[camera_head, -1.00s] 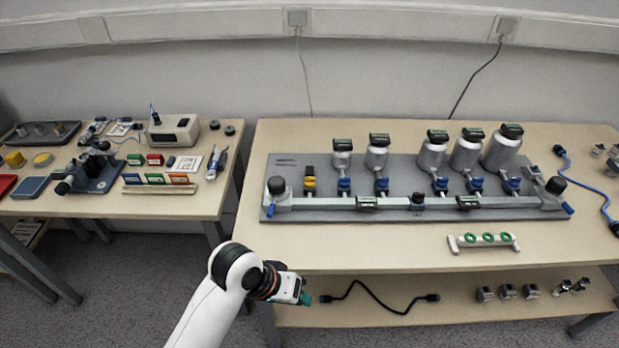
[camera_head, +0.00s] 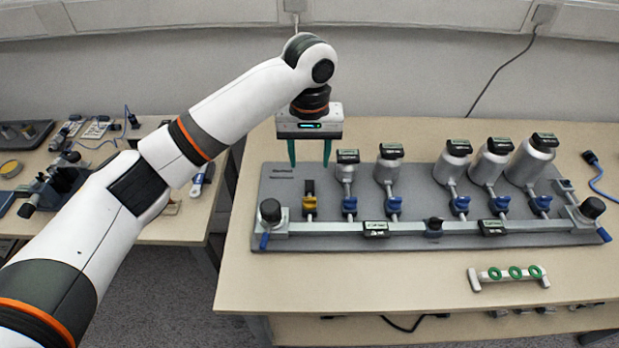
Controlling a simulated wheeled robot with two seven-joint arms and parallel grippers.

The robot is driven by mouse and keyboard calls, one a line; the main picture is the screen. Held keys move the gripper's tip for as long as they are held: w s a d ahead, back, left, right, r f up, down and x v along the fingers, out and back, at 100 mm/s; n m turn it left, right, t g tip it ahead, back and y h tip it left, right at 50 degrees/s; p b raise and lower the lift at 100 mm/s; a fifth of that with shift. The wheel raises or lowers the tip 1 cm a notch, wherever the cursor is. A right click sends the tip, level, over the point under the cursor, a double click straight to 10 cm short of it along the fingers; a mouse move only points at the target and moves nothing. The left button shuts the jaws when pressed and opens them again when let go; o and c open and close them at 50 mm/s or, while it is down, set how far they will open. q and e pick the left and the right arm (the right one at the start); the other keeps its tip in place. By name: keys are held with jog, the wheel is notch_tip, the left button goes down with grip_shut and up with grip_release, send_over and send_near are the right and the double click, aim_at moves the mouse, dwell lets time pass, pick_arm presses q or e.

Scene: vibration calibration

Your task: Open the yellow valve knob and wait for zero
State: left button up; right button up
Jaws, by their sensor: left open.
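The yellow valve knob (camera_head: 309,203) sits at the left end of the row of valves on the grey panel (camera_head: 420,236), with a black part above it. Several blue valve knobs (camera_head: 349,205) stand to its right, below silver canisters (camera_head: 388,166). My left gripper (camera_head: 310,164) hangs pointing down over the panel's back left part, above and behind the yellow knob in the picture. Its two green fingers are spread apart with nothing between them. It is not touching the knob. My right gripper is not in view.
Small displays (camera_head: 376,228) sit along the panel's front rail, with black knobs (camera_head: 270,210) at its ends. A white holder with green rings (camera_head: 509,276) lies on the table in front. My left arm covers much of the left table.

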pick_arm(q)
send_over(310, 198)
jog(key=f, duration=0.4)
jog(key=shift+s+a+f, duration=0.1)
jog(key=shift+s, duration=0.1)
notch_tip(310, 198, down, 3)
jog(key=shift+w+f, duration=0.15)
jog(key=shift+f, duration=0.05)
notch_tip(310, 198, down, 2)
jog(key=shift+f+b, duration=0.2)
jog(key=shift+b, duration=0.1)
jog(key=shift+f, duration=0.75)
jog(key=shift+c, duration=0.4)
jog(key=c, duration=0.9)
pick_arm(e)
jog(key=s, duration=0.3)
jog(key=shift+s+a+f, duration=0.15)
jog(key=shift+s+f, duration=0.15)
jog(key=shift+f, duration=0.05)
